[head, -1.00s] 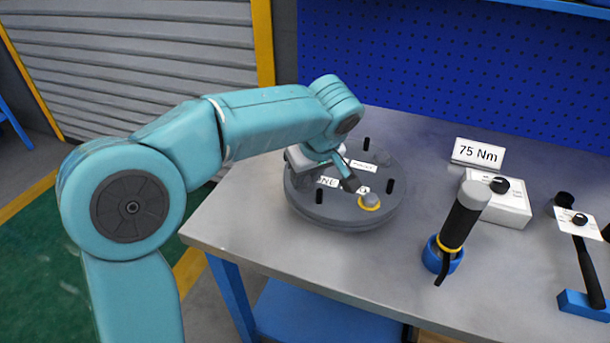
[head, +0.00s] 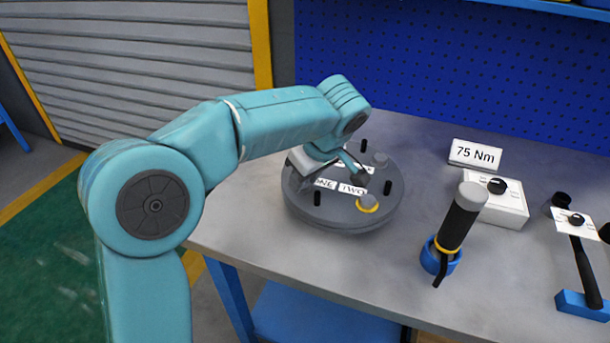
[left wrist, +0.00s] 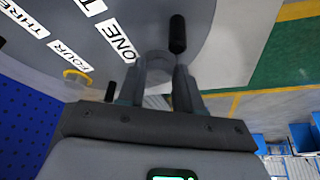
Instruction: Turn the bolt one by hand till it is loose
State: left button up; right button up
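The round grey flanged cover (head: 345,216) lies on the bench in the head view, with labels ONE (head: 325,183) and TWO (head: 352,189). My left gripper (left wrist: 161,75) is over the cover's left part and hides bolt one in the head view. In the left wrist view, bolt one (left wrist: 155,66), a grey round head, sits between the two fingertips beside the label ONE (left wrist: 122,42). The fingers appear closed on its sides. My right gripper is not in view.
Black studs (head: 388,187) stand up from the cover. To its right are a black-and-grey tool in a blue holder (head: 441,258), a white box with a knob (head: 497,208), a 75 Nm sign (head: 475,154) and a black-handled tool (head: 588,270).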

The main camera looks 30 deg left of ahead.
pick_arm(q)
jog(key=o, duration=0.3)
jog(key=shift+f, duration=0.1)
jog(key=p+v, duration=0.4)
jog(key=v, duration=1.2)
jog(key=shift+d, duration=0.1)
